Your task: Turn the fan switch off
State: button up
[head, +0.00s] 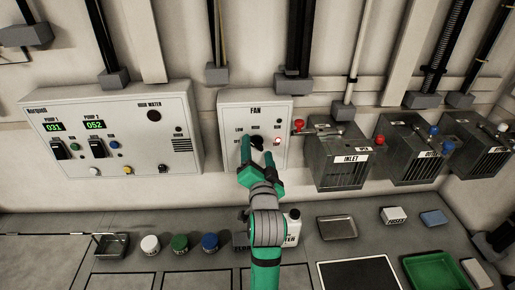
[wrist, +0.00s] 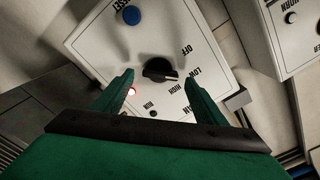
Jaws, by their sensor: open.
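The white fan box (head: 230,115) hangs on the wall, with its black rotary switch (head: 257,142) partly behind my fingers. In the wrist view the switch (wrist: 160,69) shows clearly, and the labels OFF, LOW and HIGH run down its right side. Its bar lies nearly crosswise, its right end towards LOW and HIGH; which label it marks I cannot tell exactly. My gripper (head: 257,155) is open before the box. In the wrist view its fingertips (wrist: 158,79) lie left and right of the switch; contact is not visible. A red lamp (head: 277,140) glows on the box.
A blue reset button (wrist: 131,15) is on the fan box. The pump panel (head: 110,150) is to its left, and the metal inlet box (head: 338,160) with a red-handled valve (head: 298,125) is close on its right. Jars and trays line the bench below.

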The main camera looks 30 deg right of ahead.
jog(key=shift+x, duration=0.9)
jog(key=c, duration=1.1)
jog(key=shift+o, duration=0.2)
jog(key=shift+n, duration=0.3)
jog(key=n, duration=0.3)
jog(key=shift+n, duration=0.3)
jog(key=shift+a+f+n, duration=0.1)
jog(key=shift+a+n, duration=0.05)
jog(key=shift+n, duration=2.15)
